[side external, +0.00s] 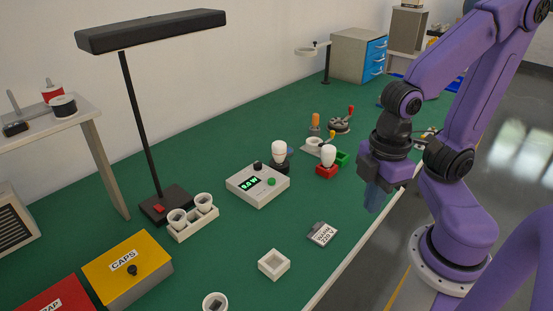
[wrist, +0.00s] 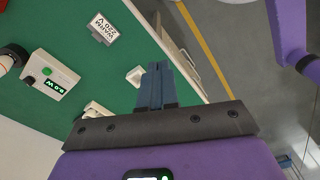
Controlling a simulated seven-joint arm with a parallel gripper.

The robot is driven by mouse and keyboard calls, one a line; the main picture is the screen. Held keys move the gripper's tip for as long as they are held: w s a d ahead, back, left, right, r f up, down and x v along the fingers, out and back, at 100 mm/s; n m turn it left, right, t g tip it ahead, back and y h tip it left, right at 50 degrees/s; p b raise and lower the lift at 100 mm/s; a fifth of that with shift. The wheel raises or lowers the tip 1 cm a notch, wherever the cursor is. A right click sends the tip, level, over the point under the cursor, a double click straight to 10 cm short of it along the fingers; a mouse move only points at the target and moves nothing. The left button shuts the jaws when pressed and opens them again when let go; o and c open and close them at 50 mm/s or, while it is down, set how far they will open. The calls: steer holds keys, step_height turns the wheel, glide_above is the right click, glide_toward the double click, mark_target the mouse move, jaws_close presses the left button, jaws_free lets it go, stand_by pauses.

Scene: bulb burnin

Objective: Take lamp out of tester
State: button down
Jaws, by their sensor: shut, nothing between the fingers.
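The tester (side external: 258,186) is a white box with a lit green display, a black knob and a green button. It also shows in the wrist view (wrist: 50,75). A white lamp (side external: 278,150) stands upright in a dark socket just behind the tester. At the left edge of the wrist view a white lamp (wrist: 5,63) is partly cut off. A second white lamp (side external: 328,154) stands on a red base (side external: 327,171) to the right. My gripper (side external: 374,205) is shut and empty, above the table's right edge, apart from both lamps. Its blue fingers (wrist: 157,80) are together in the wrist view.
A label card (side external: 322,234) and a small white square tray (side external: 273,265) lie in front. A holder with two white cups (side external: 195,222) stands left of the tester, near a tall black desk light (side external: 150,35). A yellow box (side external: 127,270) is at the front left.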

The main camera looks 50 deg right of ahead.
stand_by(0.3)
steer(key=shift+c, duration=1.4)
jaws_free()
